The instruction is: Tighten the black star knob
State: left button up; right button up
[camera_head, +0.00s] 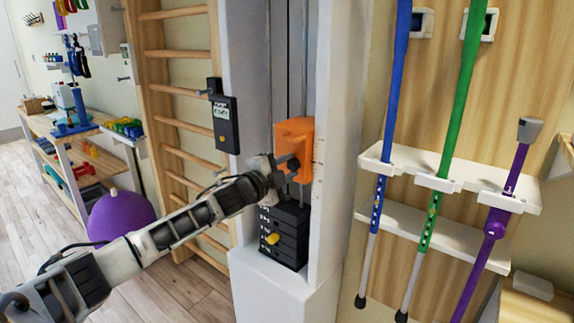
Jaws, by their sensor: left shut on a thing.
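An orange carriage block (297,137) sits on the vertical guide rods of the white column, just above the black weight stack. My left arm reaches in from the lower left, and my left gripper (281,163) is at the block's lower front. The gripper is shut on the black star knob (293,164), of which only a small dark part shows beside the fingers. The rest of the knob is hidden by the gripper. My right gripper is not in view.
The black weight stack (287,236) with a yellow pin (272,238) is just below the gripper. A black display unit (225,121) hangs left of the column. Blue, green and purple poles (463,95) stand in a white rack (450,186) at right. A purple ball (121,217) lies left.

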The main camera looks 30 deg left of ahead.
pick_arm(q)
jog(key=m+p, duration=0.1)
jog(key=m, duration=0.5)
jog(key=shift+r+m, duration=0.15)
jog(key=shift+m, duration=0.25)
dwell(0.4)
jog(key=o, duration=1)
jog(key=shift+c, duration=0.2)
jog(key=shift+s, duration=0.35)
jog(key=s+a+b, duration=0.1)
jog(key=s+b, duration=0.2)
jog(key=s, duration=1.2)
